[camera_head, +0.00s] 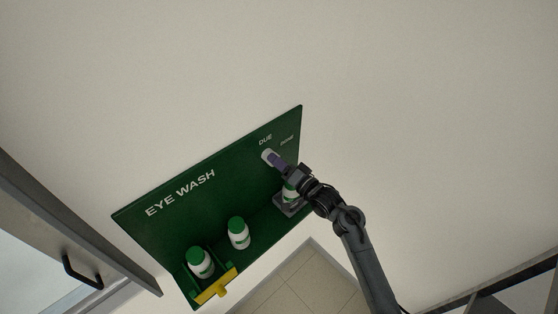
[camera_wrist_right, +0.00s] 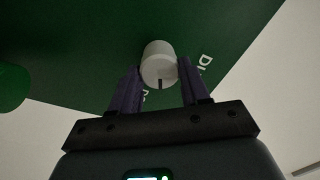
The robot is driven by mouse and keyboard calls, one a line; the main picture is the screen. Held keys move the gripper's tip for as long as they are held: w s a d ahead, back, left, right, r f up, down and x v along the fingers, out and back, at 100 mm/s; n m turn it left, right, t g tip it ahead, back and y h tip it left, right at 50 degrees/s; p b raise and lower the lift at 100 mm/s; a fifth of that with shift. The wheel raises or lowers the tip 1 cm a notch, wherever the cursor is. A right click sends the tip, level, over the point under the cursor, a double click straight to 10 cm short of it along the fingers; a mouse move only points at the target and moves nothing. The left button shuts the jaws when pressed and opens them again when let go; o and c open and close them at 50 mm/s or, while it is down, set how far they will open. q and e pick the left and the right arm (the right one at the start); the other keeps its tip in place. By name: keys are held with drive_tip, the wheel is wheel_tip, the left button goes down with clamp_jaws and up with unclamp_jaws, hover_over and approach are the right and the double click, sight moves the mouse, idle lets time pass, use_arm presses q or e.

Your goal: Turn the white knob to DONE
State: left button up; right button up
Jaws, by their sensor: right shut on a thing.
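The white knob (camera_head: 267,154) sticks out of the green EYE WASH board, below the labels DUE (camera_head: 265,140) and DONE (camera_head: 287,141). In the right wrist view the knob (camera_wrist_right: 158,61) is a white cylinder with a dark line on its near edge. My right gripper (camera_head: 275,158) reaches it from the lower right. Its two purple fingers (camera_wrist_right: 158,76) are shut on the knob, one on each side. Parts of the labels show beside the fingers there; I cannot tell which label the line faces. My left gripper is in neither view.
Two white bottles with green caps (camera_head: 239,234) (camera_head: 201,263) stand along the board's lower shelf, near a yellow bar (camera_head: 215,287). A door with a black handle (camera_head: 80,272) is at the left.

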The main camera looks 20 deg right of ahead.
drive_tip(key=m, duration=0.4)
drive_tip(key=shift+m, duration=0.4)
idle(0.4)
drive_tip(key=o, duration=1.1)
drive_tip(key=shift+f, duration=0.1)
